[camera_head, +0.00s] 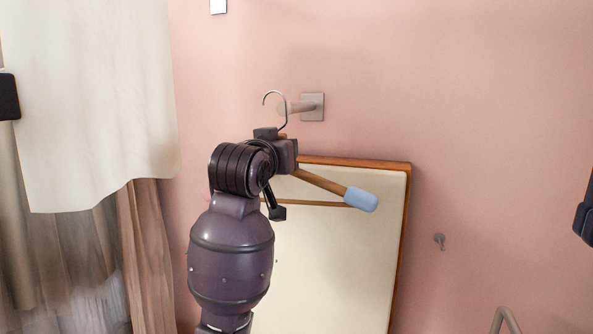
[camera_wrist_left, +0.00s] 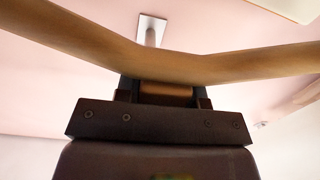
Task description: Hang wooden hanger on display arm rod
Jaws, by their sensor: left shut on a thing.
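The wooden hanger (camera_head: 318,181) has a metal hook, a lower bar and a light blue end cap. My left gripper (camera_head: 280,137) is shut on the hanger near its middle, below the hook, and partly hides it. In the left wrist view the hanger (camera_wrist_left: 230,65) spans the picture above the left gripper (camera_wrist_left: 168,92). The display arm rod (camera_head: 298,107) sticks out from a square plate on the pink wall. The hook overlaps the rod's end in the head view; I cannot tell whether they touch. The rod also shows beyond the hanger in the left wrist view (camera_wrist_left: 151,38). My right gripper is not clearly seen.
A cream board with a wooden edge (camera_head: 340,255) stands against the wall below the rod. A white cloth (camera_head: 95,100) and brown curtains (camera_head: 150,260) hang at the left. The wall right of the rod is clear.

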